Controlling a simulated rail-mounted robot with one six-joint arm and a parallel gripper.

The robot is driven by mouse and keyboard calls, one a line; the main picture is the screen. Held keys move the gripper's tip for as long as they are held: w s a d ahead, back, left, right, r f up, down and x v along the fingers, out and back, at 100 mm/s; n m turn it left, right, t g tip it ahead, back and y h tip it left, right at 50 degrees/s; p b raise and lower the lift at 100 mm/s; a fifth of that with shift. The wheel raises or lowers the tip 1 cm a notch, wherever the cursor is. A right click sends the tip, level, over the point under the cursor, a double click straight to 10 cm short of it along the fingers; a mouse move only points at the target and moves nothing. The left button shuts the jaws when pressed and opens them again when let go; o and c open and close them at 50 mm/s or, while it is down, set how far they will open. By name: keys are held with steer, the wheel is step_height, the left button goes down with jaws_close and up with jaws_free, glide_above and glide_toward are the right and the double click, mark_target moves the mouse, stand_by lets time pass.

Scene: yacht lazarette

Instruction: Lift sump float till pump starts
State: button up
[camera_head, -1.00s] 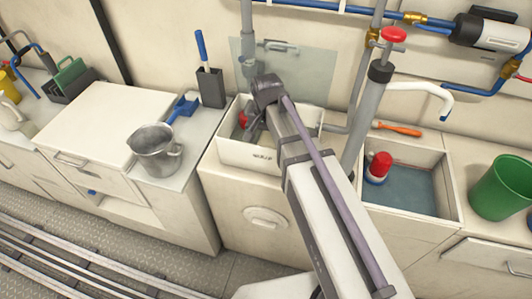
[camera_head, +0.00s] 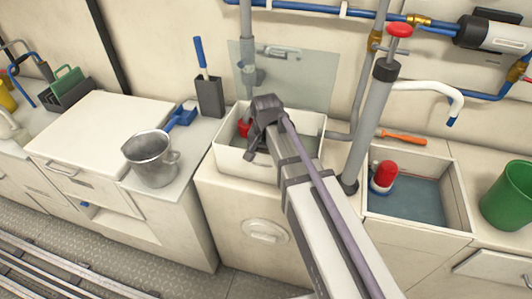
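The white sump box (camera_head: 236,162) stands on the counter in the middle, with a clear panel (camera_head: 310,72) upright behind it. A small red part (camera_head: 244,127), which looks like the float, shows inside the box at its left. My gripper (camera_head: 250,146) reaches down into the box beside the red part.
A basin (camera_head: 455,197) at the right holds shallow water and a red-topped pump (camera_head: 384,177). A grey upright hand pump (camera_head: 372,120) stands between box and basin. A metal jug (camera_head: 151,160), a grey holder (camera_head: 209,97) and a green bucket (camera_head: 508,197) stand around.

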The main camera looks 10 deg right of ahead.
steer(key=c, duration=0.4)
steer(key=r+p, duration=0.1)
steer(key=w+r+p, duration=0.1)
steer(key=r+p, duration=0.2)
steer(key=shift+w+d+r, duration=0.15)
steer(key=shift+d, duration=0.15)
steer(key=shift+w, duration=0.1)
steer(key=o, duration=1.3)
steer(key=shift+f, duration=0.2)
steer(key=shift+r, duration=0.1)
step_height(320, 180, up, 11)
steer(key=p, duration=1)
steer(key=shift+p, duration=0.4)
steer(key=shift+f, duration=0.25)
